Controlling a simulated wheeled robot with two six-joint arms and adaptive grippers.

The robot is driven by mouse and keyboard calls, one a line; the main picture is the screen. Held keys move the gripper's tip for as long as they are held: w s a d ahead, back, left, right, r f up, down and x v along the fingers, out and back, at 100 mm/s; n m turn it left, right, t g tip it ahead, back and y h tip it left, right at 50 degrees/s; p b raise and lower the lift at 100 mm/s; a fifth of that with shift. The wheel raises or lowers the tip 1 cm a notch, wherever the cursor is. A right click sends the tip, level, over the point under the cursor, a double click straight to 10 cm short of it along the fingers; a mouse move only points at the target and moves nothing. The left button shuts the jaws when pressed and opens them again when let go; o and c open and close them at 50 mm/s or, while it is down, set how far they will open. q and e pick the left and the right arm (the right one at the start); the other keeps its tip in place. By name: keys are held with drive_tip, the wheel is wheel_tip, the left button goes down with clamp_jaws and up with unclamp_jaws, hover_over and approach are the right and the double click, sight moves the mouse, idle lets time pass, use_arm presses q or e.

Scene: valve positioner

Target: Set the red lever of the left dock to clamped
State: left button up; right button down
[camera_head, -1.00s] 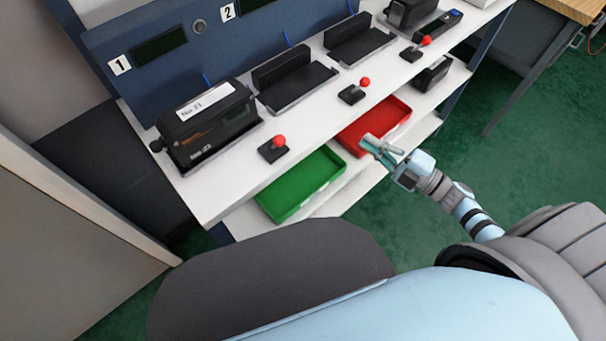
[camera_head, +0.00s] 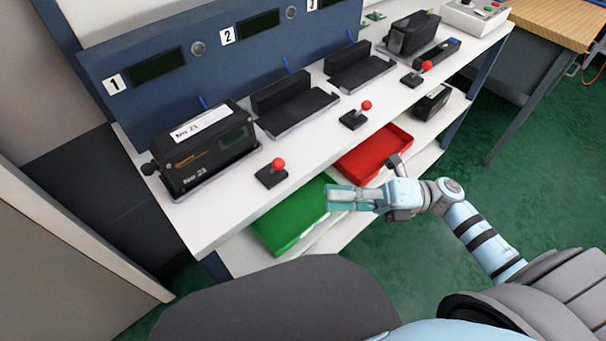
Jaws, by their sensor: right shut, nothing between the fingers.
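The left dock, marked 1, holds a black positioner (camera_head: 208,150) with a white label on top. Its red lever (camera_head: 277,164) is a red ball on a small black base on the white bench top, in front and to the right of the device. My right gripper (camera_head: 332,199) is shut and empty. It points left, in front of the bench edge and over the green tray, to the right of and nearer than the left lever, apart from it. My left gripper is not in view.
Two more red levers, the middle one (camera_head: 366,106) and the right one (camera_head: 426,67), stand along the bench. The middle dock (camera_head: 297,108) is empty. A green tray (camera_head: 284,226) and a red tray (camera_head: 375,153) lie on the shelf below. The bench edge (camera_head: 222,236) is close to my gripper.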

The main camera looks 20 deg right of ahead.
sight(275, 168)
drive_tip(key=w+a, duration=0.1)
drive_tip(key=w+a+r, duration=0.1)
drive_tip(key=a, duration=0.1)
drive_tip(key=w+a+r, duration=0.1)
drive_tip(key=w+a, duration=0.1)
drive_tip(key=shift+a+r, duration=0.2)
drive_tip(key=shift+a, duration=0.05)
drive_tip(key=shift+w+r+p, duration=0.1)
drive_tip(key=shift+r+p, duration=0.2)
drive_tip(key=shift+p, duration=0.5)
